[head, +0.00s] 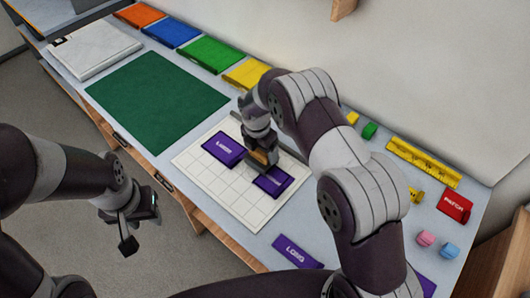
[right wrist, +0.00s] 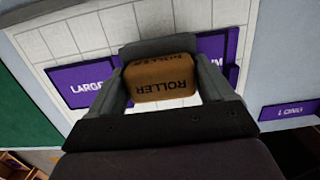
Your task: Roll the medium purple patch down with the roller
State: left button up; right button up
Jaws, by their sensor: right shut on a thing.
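The medium purple patch (head: 274,181) lies on the white gridded board (head: 238,200), partly covered by my right gripper. In the right wrist view its "UM" end (right wrist: 232,65) shows beside a finger. My right gripper (head: 262,160) is shut on the brown roller (head: 262,157), which is marked ROLLER in the right wrist view (right wrist: 160,82). The roller is at the patch's upper left edge in the head view; I cannot tell whether it touches. My left gripper (head: 142,219) hangs off the table's front side, apparently open and empty.
The large purple patch (head: 224,148) lies on the same board, left of the medium one. A long purple patch (head: 297,252) lies off the board. A green mat (head: 158,100), coloured folders (head: 212,53), a yellow ruler (head: 424,162) and a red patch (head: 454,206) lie around.

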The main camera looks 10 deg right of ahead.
jog(key=shift+w+a, duration=0.4)
jog(key=shift+w, duration=0.1)
notch_tip(320, 180, up, 9)
jog(key=p, duration=0.7)
jog(key=shift+r, duration=0.15)
jog(key=shift+f, duration=0.2)
